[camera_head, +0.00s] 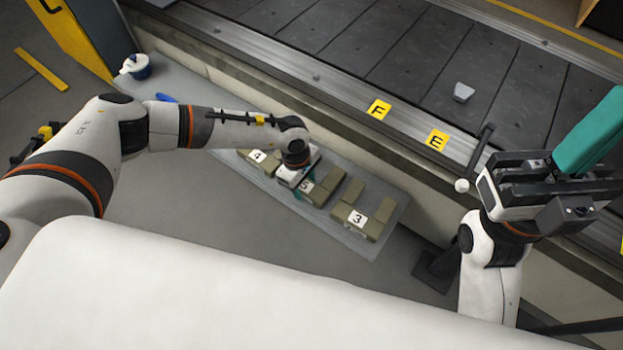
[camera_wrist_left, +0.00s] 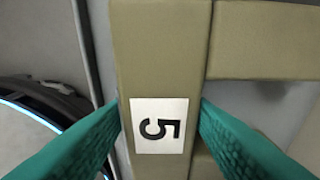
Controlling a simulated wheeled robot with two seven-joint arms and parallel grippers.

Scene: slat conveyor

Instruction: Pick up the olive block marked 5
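The olive block marked 5 (camera_head: 318,197) lies on a grey tray (camera_head: 396,220) among other olive blocks. In the left wrist view the same block (camera_wrist_left: 163,60) runs up the middle, its white label in the lower half. My left gripper (camera_head: 298,190) is down at this block, partly hidden by its own wrist. Its two teal fingertips (camera_wrist_left: 160,108) stand at the block's two long sides, level with the label. Whether they press on it is not clear. My right gripper (camera_head: 575,150) is off to the right, away from the blocks; its finger gap is not clear.
Olive blocks marked 4 (camera_head: 257,156) and 3 (camera_head: 357,218) lie on either side. Another olive block (camera_wrist_left: 265,40) is close against the right of block 5. The slat conveyor (camera_head: 450,70) runs behind, with yellow F (camera_head: 378,109) and E (camera_head: 437,139) plates on its edge.

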